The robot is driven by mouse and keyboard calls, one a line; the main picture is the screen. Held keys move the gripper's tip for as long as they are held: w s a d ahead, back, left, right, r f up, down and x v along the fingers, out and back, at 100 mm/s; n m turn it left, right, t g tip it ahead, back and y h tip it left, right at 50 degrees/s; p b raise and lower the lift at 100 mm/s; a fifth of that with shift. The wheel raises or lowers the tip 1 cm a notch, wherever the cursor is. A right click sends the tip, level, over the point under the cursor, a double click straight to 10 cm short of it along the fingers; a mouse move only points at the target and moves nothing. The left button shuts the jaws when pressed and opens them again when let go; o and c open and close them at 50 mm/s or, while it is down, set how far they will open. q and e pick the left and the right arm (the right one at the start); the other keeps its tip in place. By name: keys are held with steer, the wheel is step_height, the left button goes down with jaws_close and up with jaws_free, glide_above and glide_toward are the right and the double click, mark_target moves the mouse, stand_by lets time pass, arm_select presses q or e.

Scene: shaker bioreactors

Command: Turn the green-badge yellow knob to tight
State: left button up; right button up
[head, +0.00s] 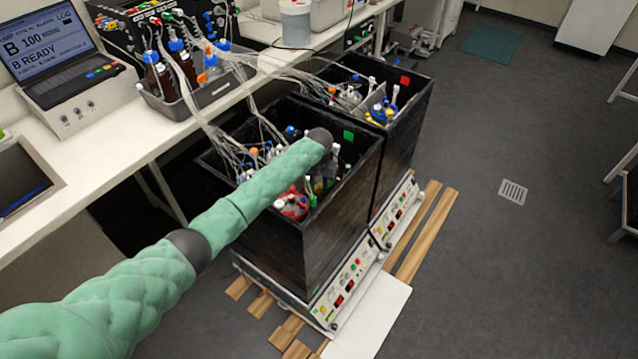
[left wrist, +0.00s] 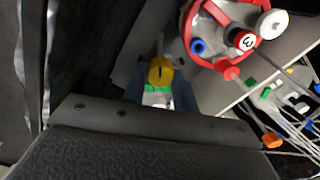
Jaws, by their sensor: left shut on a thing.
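The yellow knob (left wrist: 160,70) shows in the left wrist view, with a green piece (left wrist: 158,88) just below it and a white part under that. The fingers of my left gripper (left wrist: 160,82) stand on both sides of the knob and are shut on it. In the head view my left arm reaches into the near black box (head: 340,215), which bears a green badge (head: 348,136) on its inner wall. There the wrist hides the knob and the gripper's fingertips. My right gripper is in neither view.
A red-rimmed vessel cap (left wrist: 235,38) marked 3, with several coloured ports, is close beside the gripper. Tubes and cables crowd the box. A second black box (head: 405,125) with a red badge (head: 405,80) stands behind. The bench (head: 100,140) runs along the left; the right floor is mostly clear.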

arm_select(q)
steer(key=m, duration=0.3)
steer(key=shift+m, duration=2.1)
steer(key=m, duration=0.3)
steer(key=shift+b, duration=0.35)
steer(key=shift+m, duration=1.4)
steer(key=o, duration=1)
steer(key=shift+c, duration=0.2)
steer(key=shift+r, duration=0.1)
steer(key=shift+r+b, duration=0.25)
steer(key=shift+b, duration=0.15)
step_height(320, 180, up, 6)
steer(key=shift+f+b, duration=0.1)
steer(key=shift+b, duration=1)
steer(key=shift+r, duration=0.7)
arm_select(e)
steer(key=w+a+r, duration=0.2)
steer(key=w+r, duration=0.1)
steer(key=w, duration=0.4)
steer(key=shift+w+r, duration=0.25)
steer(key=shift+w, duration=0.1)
